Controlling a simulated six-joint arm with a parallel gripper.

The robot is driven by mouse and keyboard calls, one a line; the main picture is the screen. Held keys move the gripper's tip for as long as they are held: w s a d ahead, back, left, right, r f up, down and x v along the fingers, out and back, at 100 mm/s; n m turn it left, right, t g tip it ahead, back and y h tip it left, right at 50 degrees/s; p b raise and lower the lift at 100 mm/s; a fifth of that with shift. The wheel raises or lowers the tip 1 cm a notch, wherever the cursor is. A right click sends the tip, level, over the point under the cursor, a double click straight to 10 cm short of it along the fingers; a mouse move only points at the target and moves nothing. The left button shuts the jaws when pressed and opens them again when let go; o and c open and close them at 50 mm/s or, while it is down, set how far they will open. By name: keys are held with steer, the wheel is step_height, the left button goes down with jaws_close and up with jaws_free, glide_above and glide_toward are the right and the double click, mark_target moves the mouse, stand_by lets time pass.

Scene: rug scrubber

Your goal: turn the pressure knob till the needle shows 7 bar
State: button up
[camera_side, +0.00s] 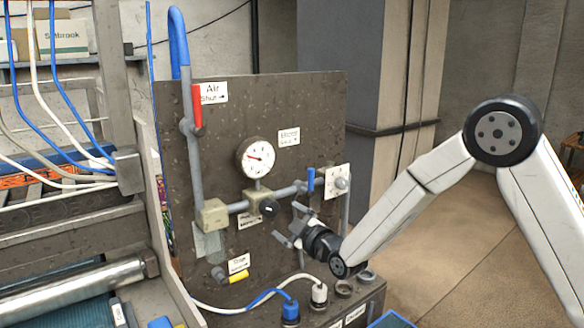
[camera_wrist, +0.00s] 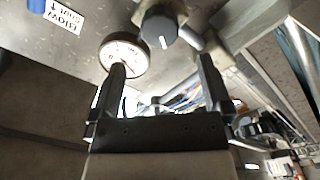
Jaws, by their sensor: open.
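The pressure knob (camera_side: 269,208) is a dark round knob on the pipe block in the side view. In the wrist view the knob (camera_wrist: 158,27) shows a white pointer line, beyond the fingertips and between their lines. The round white gauge (camera_side: 256,158) sits above it on the panel. Its red needle points left and slightly up; the numbers are too small to read. The gauge also shows in the wrist view (camera_wrist: 124,56), partly covered by a finger. My gripper (camera_side: 286,222) is open and empty, right of and below the knob, apart from it. Its two fingers show in the wrist view (camera_wrist: 160,75).
A red lever (camera_side: 197,108) and a blue lever (camera_side: 311,179) stick out from the pipes. A yellow-handled valve (camera_side: 238,276) is low on the panel. Blue and white hose plugs (camera_side: 290,311) stand on the ledge below my gripper.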

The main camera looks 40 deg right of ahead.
mark_target(272, 210)
steer(key=shift+w, duration=0.1)
steer(key=shift+w, duration=3.75)
steer(key=shift+c, duration=0.2)
steer(key=c, duration=1.2)
